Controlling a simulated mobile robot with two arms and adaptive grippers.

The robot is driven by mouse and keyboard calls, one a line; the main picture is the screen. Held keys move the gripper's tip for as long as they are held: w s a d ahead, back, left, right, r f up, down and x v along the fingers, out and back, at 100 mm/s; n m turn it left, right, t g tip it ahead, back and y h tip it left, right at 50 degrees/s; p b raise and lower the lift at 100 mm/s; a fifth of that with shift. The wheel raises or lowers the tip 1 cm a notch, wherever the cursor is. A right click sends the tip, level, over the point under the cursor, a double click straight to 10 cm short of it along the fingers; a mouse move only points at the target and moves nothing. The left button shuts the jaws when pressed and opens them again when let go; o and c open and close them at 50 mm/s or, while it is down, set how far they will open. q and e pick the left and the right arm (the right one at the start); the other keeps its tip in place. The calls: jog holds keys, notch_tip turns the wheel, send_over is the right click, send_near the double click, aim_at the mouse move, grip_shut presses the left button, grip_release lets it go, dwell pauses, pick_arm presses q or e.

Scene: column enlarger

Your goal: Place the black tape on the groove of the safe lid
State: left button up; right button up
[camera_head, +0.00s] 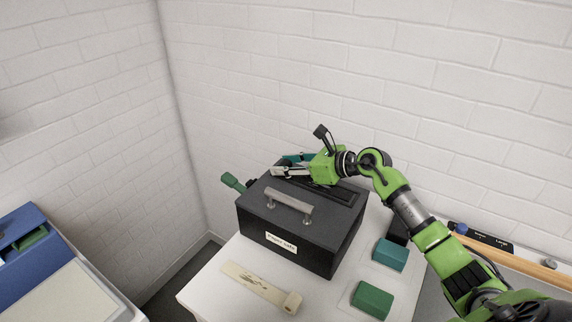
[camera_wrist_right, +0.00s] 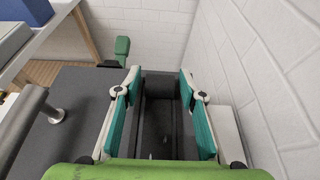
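The black safe (camera_head: 300,240) stands on a white table, with a "Paper safe" label on its front and a metal handle (camera_head: 290,205) on its lid. A long dark groove (camera_head: 338,192) runs along the back of the lid. My right gripper (camera_head: 288,165) is over the back of the lid, at the groove's left part. In the right wrist view, its teal-padded fingers (camera_wrist_right: 160,95) are apart, with the dark groove (camera_wrist_right: 158,125) showing between them. I cannot make out the black tape apart from the dark lid. My left gripper is not in view.
A green lever (camera_head: 233,182) sticks out at the safe's left. A wooden paddle (camera_head: 258,286) lies in front. A teal box (camera_head: 390,255) and a green box (camera_head: 372,299) are on the right. White brick walls stand close behind. A blue case (camera_head: 30,250) is at far left.

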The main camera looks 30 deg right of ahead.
jog(key=shift+r, duration=0.1)
jog(key=shift+r, duration=0.15)
jog(key=b+v, duration=0.1)
jog(key=v, duration=0.2)
jog(key=b+v, duration=0.1)
jog(key=v, duration=0.3)
jog(key=b+v, duration=0.1)
jog(key=v, duration=0.2)
jog(key=shift+s+d, duration=0.35)
jog(key=shift+s, duration=0.05)
jog(key=shift+s+d+r+b, duration=0.15)
jog(key=shift+s+b, duration=0.15)
jog(key=shift+s, duration=0.05)
jog(key=shift+s+r, duration=0.1)
